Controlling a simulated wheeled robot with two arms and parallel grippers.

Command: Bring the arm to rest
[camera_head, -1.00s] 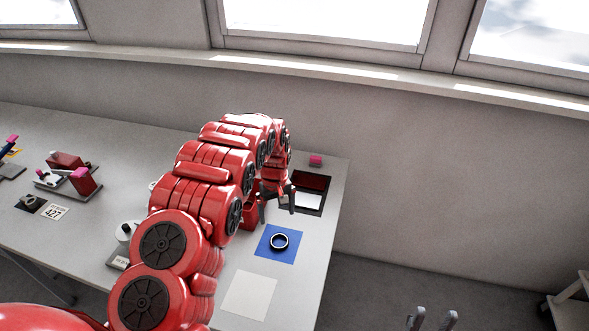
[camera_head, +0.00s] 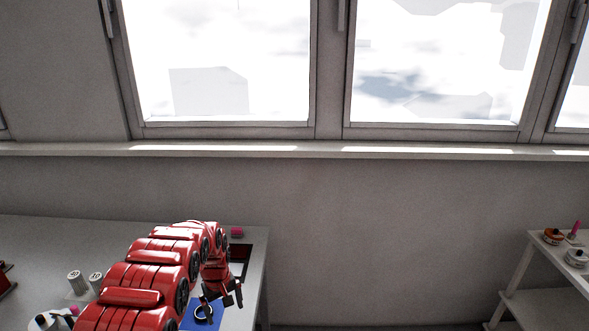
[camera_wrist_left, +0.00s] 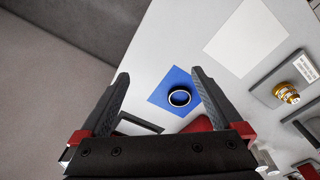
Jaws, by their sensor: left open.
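My left arm, red and jointed, reaches in from the lower left of the head view over the table. My left gripper (camera_head: 222,297) is open and empty above the table's right end. In the left wrist view its two dark fingers (camera_wrist_left: 160,92) stand wide apart with nothing between them. Beyond the fingers a black ring (camera_wrist_left: 180,96) lies on a blue square (camera_wrist_left: 155,98). The ring also shows in the head view (camera_head: 203,314), partly covered by the gripper. My right gripper does not show.
The grey table (camera_head: 110,235) ends at the right, with open floor beyond. A dark-framed recess (camera_head: 240,254) and a pink block (camera_head: 237,231) are near its far right corner. A shelf stand (camera_head: 545,270) with small parts is at the far right. A white square (camera_wrist_left: 245,38) lies on the table.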

